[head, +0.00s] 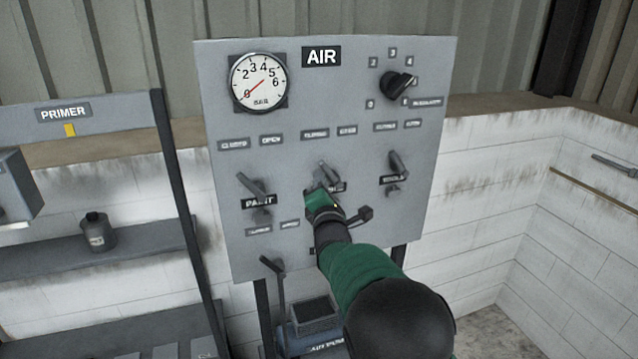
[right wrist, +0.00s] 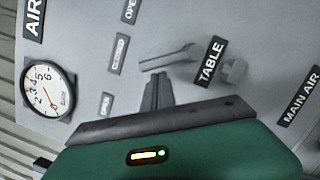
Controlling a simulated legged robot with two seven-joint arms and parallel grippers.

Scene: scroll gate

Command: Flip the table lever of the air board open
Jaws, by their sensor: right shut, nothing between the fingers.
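The air board (head: 290,105) is a grey panel with an AIR sign. The table lever (head: 324,172) is a small grey handle in the middle of the board, tilted up and to the left. Its lower part and label are partly hidden by my right gripper (head: 325,203). In the right wrist view the table lever (right wrist: 168,58) lies beside the TABLE label (right wrist: 210,60). My right gripper's fingers (right wrist: 155,90) are closed, empty and close to the lever; I cannot tell if they touch it. My left gripper is out of view.
The paint lever (head: 252,185) is to the left and another lever (head: 397,163) to the right. A dark handle (head: 358,215) is just right of my gripper. A gauge (head: 258,82) and black knob (head: 396,85) are above. A shelf with a bottle (head: 98,232) stands left.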

